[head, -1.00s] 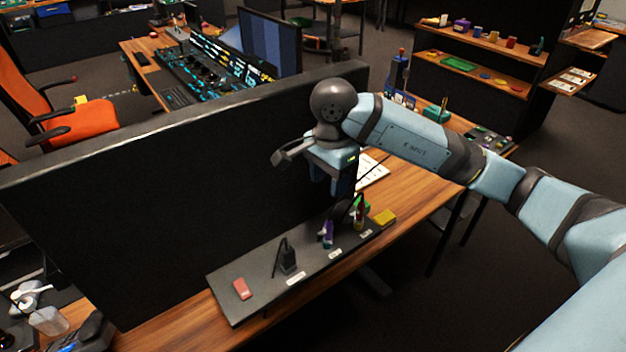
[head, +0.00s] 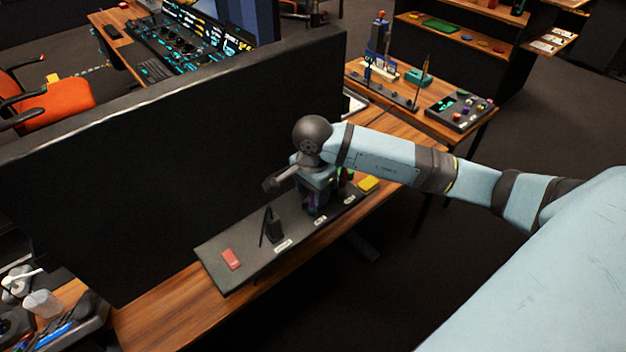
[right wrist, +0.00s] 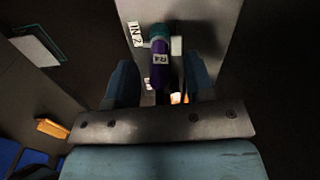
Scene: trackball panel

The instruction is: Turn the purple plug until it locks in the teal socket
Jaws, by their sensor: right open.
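In the right wrist view the purple plug (right wrist: 161,72), with a small white label on it, stands in line with the teal socket (right wrist: 158,33), its end against it. My right gripper (right wrist: 160,64) is open, with one blue finger on each side of the plug; whether either touches it I cannot tell. In the head view my right gripper (head: 316,207) is down at the dark panel (head: 215,262) and hides most of the plug and socket. My left gripper is not in view.
On the panel are a red block (head: 231,259) and a black plug with a cable (head: 275,229), left of my gripper. A yellow block (head: 368,184) lies right of it. A tall black divider (head: 180,170) stands behind the panel. The wooden table's front strip is clear.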

